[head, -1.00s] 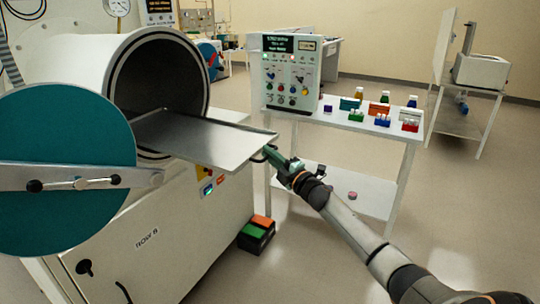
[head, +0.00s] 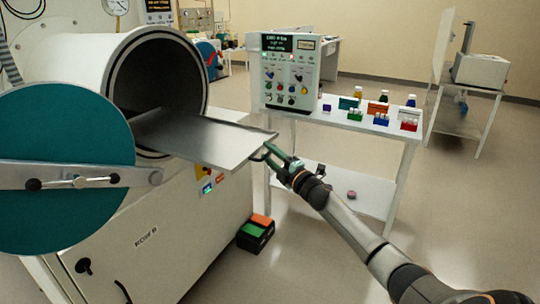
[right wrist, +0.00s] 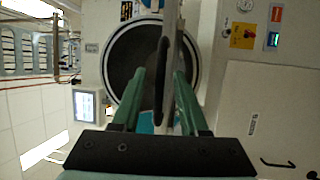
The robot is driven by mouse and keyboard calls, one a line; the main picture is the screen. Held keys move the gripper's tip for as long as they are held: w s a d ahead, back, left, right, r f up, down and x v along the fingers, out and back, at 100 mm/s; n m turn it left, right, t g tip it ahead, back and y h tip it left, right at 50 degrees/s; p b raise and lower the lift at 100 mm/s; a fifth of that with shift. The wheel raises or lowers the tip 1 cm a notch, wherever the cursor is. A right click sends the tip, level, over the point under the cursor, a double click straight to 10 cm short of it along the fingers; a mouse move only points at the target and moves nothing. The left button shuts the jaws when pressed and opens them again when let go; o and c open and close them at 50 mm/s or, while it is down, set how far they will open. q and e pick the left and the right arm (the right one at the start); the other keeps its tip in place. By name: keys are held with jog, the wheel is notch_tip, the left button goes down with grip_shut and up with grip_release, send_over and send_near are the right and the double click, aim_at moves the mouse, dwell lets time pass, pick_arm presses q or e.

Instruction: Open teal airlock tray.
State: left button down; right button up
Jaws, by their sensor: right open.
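The airlock's flat metal tray (head: 215,142) sticks out of the white round chamber (head: 125,62) at the left of the head view. The round teal door (head: 60,165) stands open in front of the chamber. My right gripper (head: 266,150) is open at the tray's outer end, by its dark handle (head: 257,156). In the right wrist view, its green fingers (right wrist: 158,76) stand apart on both sides of the handle (right wrist: 160,92) and of the tray (right wrist: 170,35), seen edge-on. Contact with the handle is hard to judge. My left gripper is out of view.
A white bench (head: 335,113) with a control panel (head: 290,72) and several coloured blocks and bottles stands behind my right gripper. A green and orange pedal box (head: 256,233) sits on the floor beside the airlock cabinet. The floor at the right front is clear.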

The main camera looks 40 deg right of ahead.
jog(key=s+f, duration=0.2)
jog(key=s, duration=1)
jog(key=shift+s, duration=0.2)
dwell(0.4)
jog(key=s+a+f+m+g+p, duration=0.2)
jog(key=s+a+f+m+g, duration=0.15)
jog(key=a+f, duration=0.45)
jog(key=s+a+f+m+g+p, duration=0.2)
jog(key=s+a+f+m, duration=0.35)
jog(key=f, duration=0.45)
jog(key=s+a+f+m+g+y+p, duration=0.1)
jog(key=s+a+f+m+g, duration=0.1)
jog(key=s+a, duration=0.5)
jog(key=s+a+f+m+g+y+p, duration=0.1)
jog(key=s+a+f+m+g, duration=0.2)
jog(key=s+a, duration=0.4)
jog(key=a+f+m, duration=0.1)
jog(key=a+f, duration=0.1)
jog(key=a, duration=0.2)
jog(key=shift+a+f, duration=0.15)
jog(key=shift+a, duration=0.1)
